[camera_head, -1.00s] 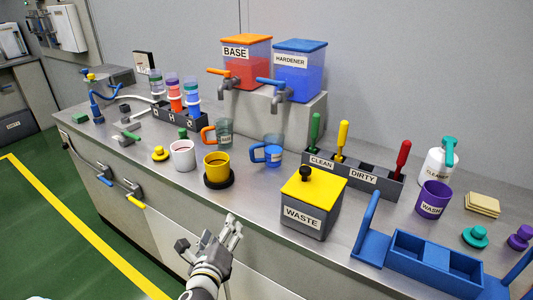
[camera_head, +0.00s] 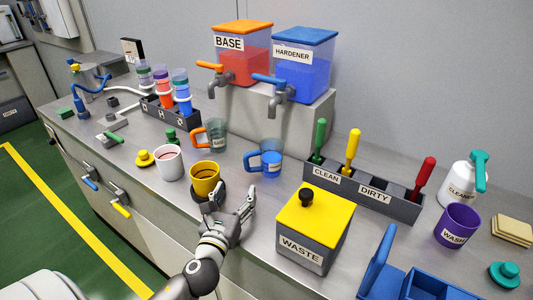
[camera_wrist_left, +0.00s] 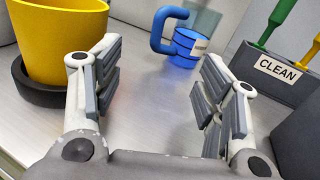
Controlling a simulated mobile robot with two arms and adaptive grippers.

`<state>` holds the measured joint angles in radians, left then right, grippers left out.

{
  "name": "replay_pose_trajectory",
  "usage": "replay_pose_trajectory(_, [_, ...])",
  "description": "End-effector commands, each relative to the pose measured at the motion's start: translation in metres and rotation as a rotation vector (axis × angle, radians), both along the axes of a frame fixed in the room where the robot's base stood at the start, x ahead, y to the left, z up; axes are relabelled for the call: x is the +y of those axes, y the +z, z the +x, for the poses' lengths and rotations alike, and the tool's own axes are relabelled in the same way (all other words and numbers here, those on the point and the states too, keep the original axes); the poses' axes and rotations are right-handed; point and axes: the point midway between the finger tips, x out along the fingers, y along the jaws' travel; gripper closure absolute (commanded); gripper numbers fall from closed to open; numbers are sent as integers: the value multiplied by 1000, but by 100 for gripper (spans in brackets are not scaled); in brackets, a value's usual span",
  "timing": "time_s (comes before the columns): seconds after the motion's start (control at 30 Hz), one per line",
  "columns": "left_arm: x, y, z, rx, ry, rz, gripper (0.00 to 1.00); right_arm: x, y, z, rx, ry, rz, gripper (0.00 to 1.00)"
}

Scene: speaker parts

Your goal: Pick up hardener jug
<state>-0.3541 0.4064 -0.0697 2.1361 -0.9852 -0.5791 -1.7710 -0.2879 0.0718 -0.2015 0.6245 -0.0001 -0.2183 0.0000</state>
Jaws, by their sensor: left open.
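The hardener jug (camera_head: 271,160) is a clear jug with a blue handle and blue contents. It stands upright on the counter below the blue dispenser. In the left wrist view the jug (camera_wrist_left: 184,46) stands ahead, between and beyond my fingertips, with its handle to the left. My left gripper (camera_head: 232,200) is open and empty, low over the counter, short of the jug and not touching it. The open fingers also show in the left wrist view (camera_wrist_left: 158,82). My right gripper is not in view.
A similar jug with an orange handle (camera_head: 212,136) stands behind. The clean/dirty holder (camera_head: 364,195) is right of the jug.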

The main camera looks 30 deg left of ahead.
Motion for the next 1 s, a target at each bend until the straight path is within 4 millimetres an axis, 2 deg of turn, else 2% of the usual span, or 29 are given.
replay_pose_trajectory(0.17, [1, 1, 6, -1, 0, -1, 35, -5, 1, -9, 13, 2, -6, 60])
replay_pose_trajectory(0.4, [11, 2, 39, -2, 1, -1, 35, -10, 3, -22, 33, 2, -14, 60])
replay_pose_trajectory(0.73, [16, 6, 63, -2, 1, -4, 35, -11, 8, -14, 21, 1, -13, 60])
replay_pose_trajectory(0.9, [18, 15, 87, -3, 1, -3, 35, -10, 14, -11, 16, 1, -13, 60])
replay_pose_trajectory(1.0, [22, 12, 98, 1, 2, -2, 35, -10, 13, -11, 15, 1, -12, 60])
